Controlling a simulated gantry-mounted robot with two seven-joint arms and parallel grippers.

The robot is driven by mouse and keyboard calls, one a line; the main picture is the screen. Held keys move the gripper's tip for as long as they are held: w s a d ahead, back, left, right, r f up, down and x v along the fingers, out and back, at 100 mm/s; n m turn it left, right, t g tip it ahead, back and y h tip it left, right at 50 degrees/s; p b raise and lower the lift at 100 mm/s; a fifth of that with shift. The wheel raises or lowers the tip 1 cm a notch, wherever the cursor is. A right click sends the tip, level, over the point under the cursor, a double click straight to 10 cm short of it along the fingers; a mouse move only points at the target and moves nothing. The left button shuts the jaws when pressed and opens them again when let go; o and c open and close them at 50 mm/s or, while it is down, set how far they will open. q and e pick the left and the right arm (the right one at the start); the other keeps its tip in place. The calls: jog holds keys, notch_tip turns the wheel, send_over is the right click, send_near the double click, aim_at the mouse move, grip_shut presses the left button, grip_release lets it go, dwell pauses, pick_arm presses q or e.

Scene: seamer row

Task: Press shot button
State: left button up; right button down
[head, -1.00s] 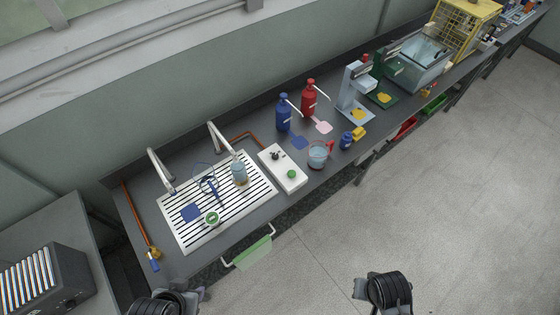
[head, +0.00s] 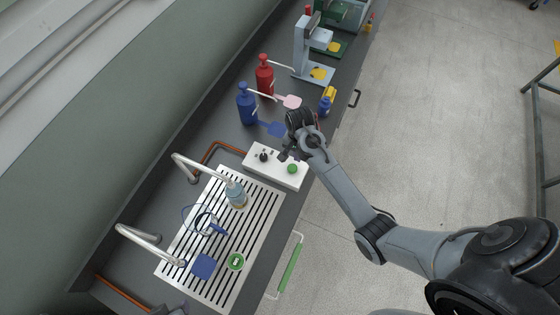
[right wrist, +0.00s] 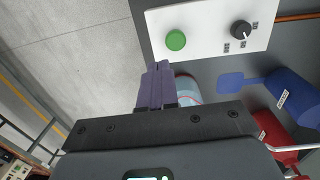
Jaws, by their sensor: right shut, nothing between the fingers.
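The white control box (head: 262,172) lies on the dark counter with a green button (head: 292,168) and a black knob (head: 264,157). In the right wrist view the green button (right wrist: 176,40) is clear of the fingers, and the knob (right wrist: 241,30) with its small labels is to its right. Only a dark piece, possibly of my left gripper, shows at the head view's bottom edge.
The clear jug (right wrist: 188,90) stands beside the box, partly hidden by my fingers. Blue (head: 247,105) and red (head: 265,75) pump bottles stand along the back.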

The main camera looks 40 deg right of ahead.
pick_arm(q)
jog(key=shift+s+d+f, duration=0.35)
jog(key=shift+s+f, duration=0.15)
jog(key=shift+s, duration=0.05)
pick_arm(e)
jog(key=shift+w+d+r+t, duration=0.15)
jog(key=shift+w+r+t, duration=0.15)
jog(key=shift+w+r, duration=0.75)
pick_arm(q)
jog(key=shift+a, duration=0.1)
pick_arm(e)
jog(key=shift+f, duration=0.1)
send_over(293, 168)
notch_tip(293, 168, down, 12)
jog(key=shift+f, duration=0.95)
pick_arm(q)
jog(key=shift+w+r, duration=0.1)
jog(key=shift+r, duration=0.05)
